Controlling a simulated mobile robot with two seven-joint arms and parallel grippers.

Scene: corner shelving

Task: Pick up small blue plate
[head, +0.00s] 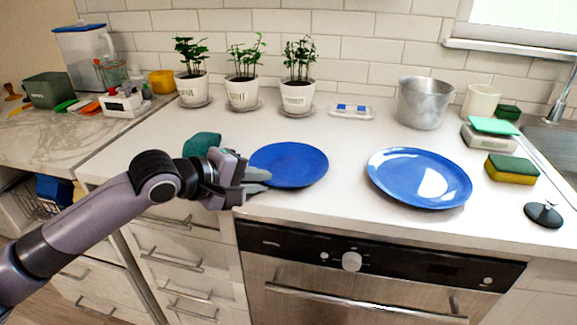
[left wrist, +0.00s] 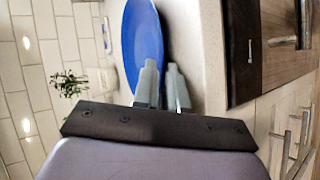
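The small blue plate (head: 292,163) is on or just over the white counter, left of a larger blue plate (head: 420,178). My left gripper (head: 258,180) is at the small plate's left edge. In the left wrist view its two fingers (left wrist: 161,85) are close together, with the rim of the small plate (left wrist: 143,40) running into the narrow gap between them. The fingers look shut on this rim, which they partly hide. Whether the plate is clear of the counter cannot be told. My right gripper is not in view.
Three potted plants (head: 243,77) stand along the back wall. A metal pot (head: 422,102) and sponges, one of them yellow and green (head: 511,168), are at the right. A teal item (head: 201,144) lies behind my left wrist. An oven (head: 375,275) is below the counter.

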